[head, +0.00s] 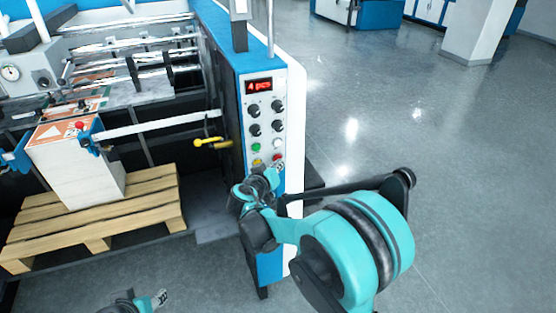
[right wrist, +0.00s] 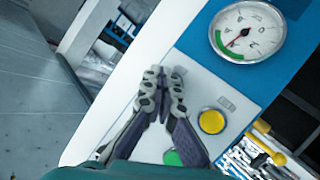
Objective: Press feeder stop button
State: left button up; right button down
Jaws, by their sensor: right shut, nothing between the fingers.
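The control panel (head: 265,115) of the machine carries a red display, several black knobs and small coloured buttons. A green button (head: 256,147), a white button (head: 277,143), a yellow button (head: 257,162) and a red button (head: 277,158) show low on it. Their labels are too small to read. My right gripper (head: 273,170) is just below and in front of the lower buttons. In the right wrist view its fingers (right wrist: 164,76) are together and empty, beside the yellow button (right wrist: 211,121); the green button (right wrist: 172,158) is partly covered. Contact cannot be told. My left gripper (head: 140,302) is at the bottom edge.
A pressure gauge (right wrist: 248,32) sits near the buttons in the right wrist view. A wooden pallet (head: 150,215) with a white stack (head: 80,170) stands at left. The floor at right is clear.

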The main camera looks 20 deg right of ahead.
jog(key=shift+s, duration=0.65)
jog(key=s, duration=0.5)
jog(key=shift+d, duration=0.15)
dwell(0.5)
